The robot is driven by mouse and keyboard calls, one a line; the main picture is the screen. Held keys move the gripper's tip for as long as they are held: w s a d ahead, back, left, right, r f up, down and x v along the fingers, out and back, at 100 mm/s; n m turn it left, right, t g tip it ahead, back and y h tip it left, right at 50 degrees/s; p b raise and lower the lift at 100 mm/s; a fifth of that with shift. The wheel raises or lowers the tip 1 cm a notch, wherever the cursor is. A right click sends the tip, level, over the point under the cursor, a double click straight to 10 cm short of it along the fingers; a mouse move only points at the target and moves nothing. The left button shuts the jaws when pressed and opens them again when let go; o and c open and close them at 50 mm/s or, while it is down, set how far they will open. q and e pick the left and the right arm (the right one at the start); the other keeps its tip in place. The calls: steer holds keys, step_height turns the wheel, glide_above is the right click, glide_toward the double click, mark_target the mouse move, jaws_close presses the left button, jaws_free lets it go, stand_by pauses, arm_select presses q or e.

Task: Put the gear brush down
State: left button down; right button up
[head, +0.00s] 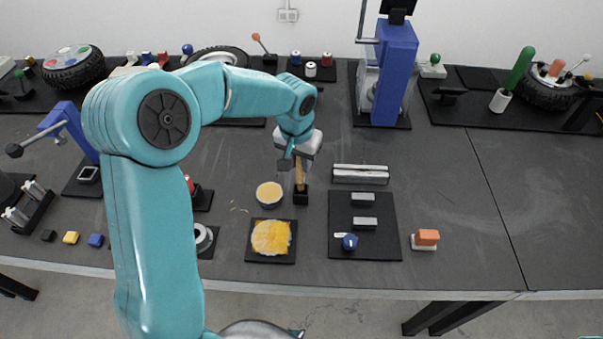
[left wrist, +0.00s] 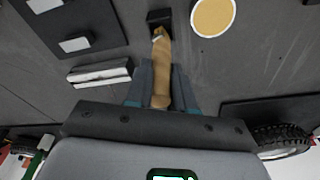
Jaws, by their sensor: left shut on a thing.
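The gear brush (head: 300,177) has a tan handle. My left gripper (head: 298,162) is shut on it and holds it roughly upright over a small black holder (head: 300,198). In the left wrist view the brush (left wrist: 160,65) lies between my left gripper's two fingers (left wrist: 161,85). Its far end reaches the edge of the black holder (left wrist: 158,17). I cannot tell whether the end is inside the holder or just above it; the bristles are hidden. My right gripper is not in view.
A round tub with yellow content (head: 269,194) stands close left of the holder. A black plate with a yellow patch (head: 271,239) lies in front. A silver bar block (head: 360,174) and a black board (head: 340,240) are to the right.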

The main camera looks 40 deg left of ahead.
mark_target(301, 174)
arm_select(q)
steer(key=shift+s+f, duration=0.15)
steer(key=shift+f, duration=0.15)
steer(key=f, duration=0.4)
steer(key=shift+w+f, duration=0.25)
steer(key=shift+s+d+r, duration=0.1)
steer(key=shift+s+r, duration=0.05)
steer(key=shift+f, duration=0.3)
steer(key=c, duration=1)
jaws_free()
steer(key=shift+r, duration=0.1)
steer(key=shift+r, duration=0.1)
